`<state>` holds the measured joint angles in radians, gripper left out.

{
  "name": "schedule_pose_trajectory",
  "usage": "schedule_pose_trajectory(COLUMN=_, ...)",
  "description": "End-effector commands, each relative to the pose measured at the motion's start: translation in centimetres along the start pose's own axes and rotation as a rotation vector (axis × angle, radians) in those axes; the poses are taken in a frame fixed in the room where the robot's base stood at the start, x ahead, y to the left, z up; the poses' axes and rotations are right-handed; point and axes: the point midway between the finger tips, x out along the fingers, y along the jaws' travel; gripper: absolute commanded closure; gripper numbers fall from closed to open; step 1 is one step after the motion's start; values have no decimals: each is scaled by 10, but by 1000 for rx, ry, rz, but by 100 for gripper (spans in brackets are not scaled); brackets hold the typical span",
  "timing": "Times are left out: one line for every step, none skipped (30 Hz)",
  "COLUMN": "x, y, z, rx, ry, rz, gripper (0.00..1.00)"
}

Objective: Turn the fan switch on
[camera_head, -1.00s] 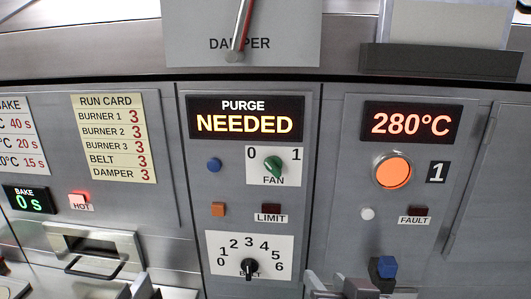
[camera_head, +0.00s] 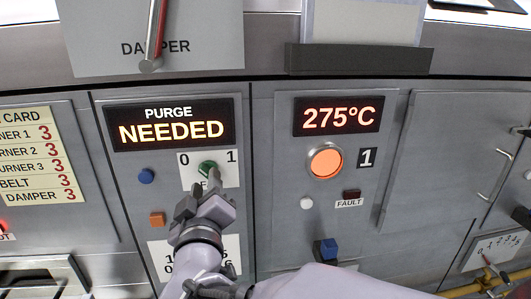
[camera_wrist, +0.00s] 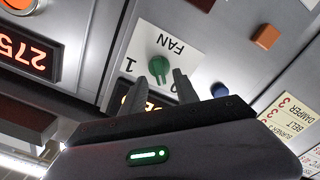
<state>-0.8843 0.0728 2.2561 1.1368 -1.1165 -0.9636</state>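The fan switch (camera_head: 207,168) is a green knob on a white plate, with 0 at its left and 1 at its right. In the head view my gripper (camera_head: 203,190) is just below and in front of it, covering part of the FAN label. In the wrist view, which is turned over, the green knob (camera_wrist: 159,68) lies just beyond my fingertips (camera_wrist: 168,75). The two fingers are apart with nothing between them, and the knob is nearer the left finger. Which mark the knob points to is hard to read.
The display (camera_head: 172,126) above the fan switch reads PURGE NEEDED. A blue button (camera_head: 146,176) and an orange button (camera_head: 157,219) sit to the left. My arm hides the lower dial.

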Motion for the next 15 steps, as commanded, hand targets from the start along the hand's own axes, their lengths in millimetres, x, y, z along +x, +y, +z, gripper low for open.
schedule_pose_trajectory(x=10, y=1, z=2, rx=-1, ry=-2, rz=3, gripper=64)
schedule_pose_trajectory(x=15, y=0, z=1, rx=0, ry=-2, rz=1, gripper=64)
schedule_pose_trajectory(x=21, y=0, z=0, rx=0, ry=0, rz=1, gripper=64)
schedule_pose_trajectory(x=24, y=0, z=1, rx=0, ry=0, rz=2, gripper=64)
schedule_pose_trajectory(x=27, y=0, z=1, rx=0, ry=-1, rz=1, gripper=64)
schedule_pose_trajectory(x=30, y=0, z=0, rx=0, ry=0, rz=0, gripper=64)
schedule_pose_trajectory(x=32, y=0, z=0, rx=0, ry=0, rz=0, gripper=64)
schedule_pose_trajectory(x=33, y=0, z=0, rx=0, ry=1, rz=0, gripper=64)
schedule_pose_trajectory(x=34, y=0, z=0, rx=0, ry=1, rz=0, gripper=64)
schedule_pose_trajectory(x=35, y=0, z=0, rx=0, ry=1, rz=0, gripper=64)
schedule_pose_trajectory(x=35, y=0, z=0, rx=0, ry=1, rz=0, gripper=64)
schedule_pose_trajectory(x=35, y=0, z=0, rx=0, ry=1, rz=0, gripper=64)
schedule_pose_trajectory(x=35, y=0, z=0, rx=0, ry=1, rz=0, gripper=64)
schedule_pose_trajectory(x=35, y=0, z=0, rx=0, ry=1, rz=0, gripper=64)
schedule_pose_trajectory(x=35, y=0, z=0, rx=0, ry=1, rz=0, gripper=64)
